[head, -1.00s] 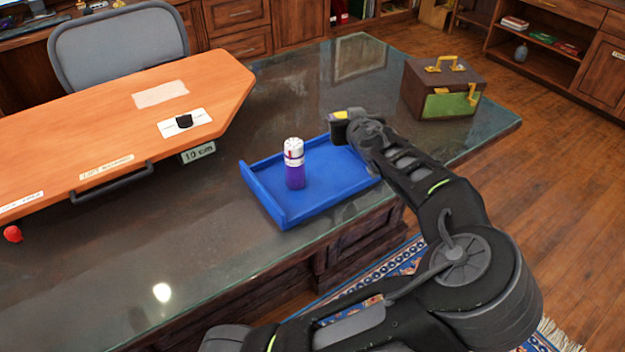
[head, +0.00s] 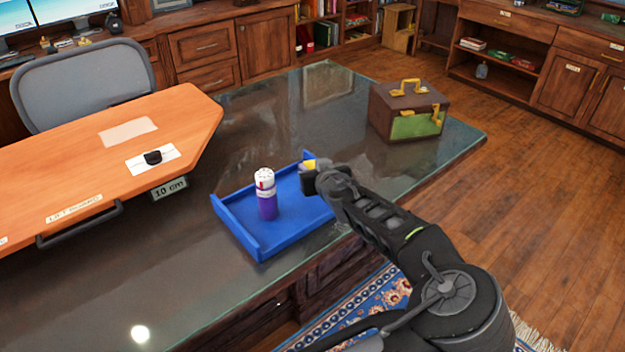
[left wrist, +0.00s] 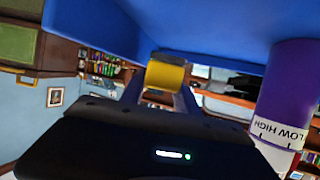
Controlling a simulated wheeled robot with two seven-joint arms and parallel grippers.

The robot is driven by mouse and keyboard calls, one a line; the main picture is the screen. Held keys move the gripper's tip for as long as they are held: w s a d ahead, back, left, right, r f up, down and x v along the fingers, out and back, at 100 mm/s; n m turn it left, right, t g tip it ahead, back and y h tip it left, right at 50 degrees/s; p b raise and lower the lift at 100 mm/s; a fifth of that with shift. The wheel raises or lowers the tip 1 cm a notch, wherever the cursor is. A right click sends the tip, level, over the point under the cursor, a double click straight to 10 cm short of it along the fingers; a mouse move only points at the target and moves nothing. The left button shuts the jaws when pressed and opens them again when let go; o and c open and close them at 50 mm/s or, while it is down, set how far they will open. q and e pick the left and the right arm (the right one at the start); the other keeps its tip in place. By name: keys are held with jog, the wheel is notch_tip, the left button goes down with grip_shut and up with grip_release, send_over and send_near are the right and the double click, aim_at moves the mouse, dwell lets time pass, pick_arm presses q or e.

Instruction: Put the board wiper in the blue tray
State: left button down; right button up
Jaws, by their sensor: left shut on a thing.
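The blue tray (head: 250,245) lies on the glass-topped desk in the head view; its blue surface fills the top of the left wrist view (left wrist: 215,25). My left gripper (head: 311,176) is at the tray's far right part, shut on a small yellow thing (head: 309,164), apparently the board wiper. The yellow thing shows between the fingers in the left wrist view (left wrist: 165,75), close to the tray. Whether it touches the tray I cannot tell. The gripper hides part of it. My right gripper is not in view.
A purple bottle with a white cap (head: 267,205) stands upright in the tray, left of my gripper. A brown and green box (head: 408,115) sits behind on the desk. An orange raised board (head: 90,160) is at left. Bare glass surrounds the tray.

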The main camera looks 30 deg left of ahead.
pick_arm(q)
jog(key=shift+f, duration=1.9)
jog(key=c, duration=1.2)
grip_release()
jog(key=shift+o, duration=0.2)
jog(key=v, duration=1.2)
jog(key=shift+r+b, duration=0.15)
jog(key=shift+b, duration=0.15)
jog(key=shift+a, duration=0.1)
